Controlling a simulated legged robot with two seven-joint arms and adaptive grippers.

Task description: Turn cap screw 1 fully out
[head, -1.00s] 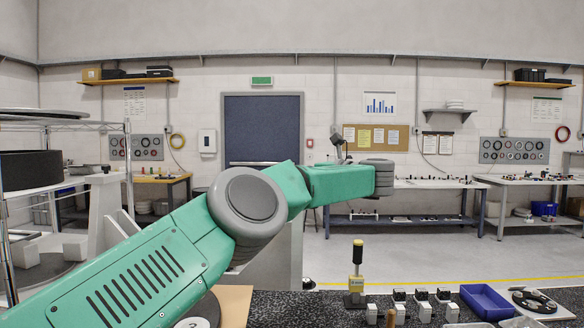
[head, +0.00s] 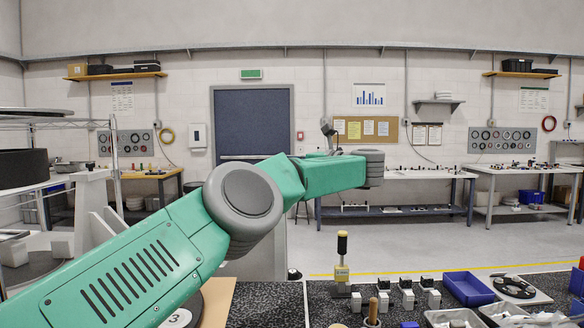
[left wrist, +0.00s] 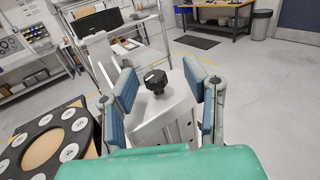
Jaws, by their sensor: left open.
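In the left wrist view my left gripper (left wrist: 161,82) is open, its two blue-padded fingers spread wide. A black lobed knob (left wrist: 156,80) shows between them, on top of a light grey block-like stand (left wrist: 160,118). Nothing is held, and I cannot tell how far beyond the fingertips the knob is. A dark ring plate (left wrist: 87,142) with numbered white discs lies at the lower left. I cannot make out which item is cap screw 1. In the head view my green left arm crosses the picture and its gripper cannot be made out. A white disc marked 3 (head: 178,319) shows below the arm.
A dark speckled table (head: 270,300) fills the lower right of the head view. On it are a yellow-and-black-handled tool in a stand (head: 342,270), several small black-and-white blocks and a blue tray (head: 468,289). Wire shelving (left wrist: 95,45) stands behind the stand.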

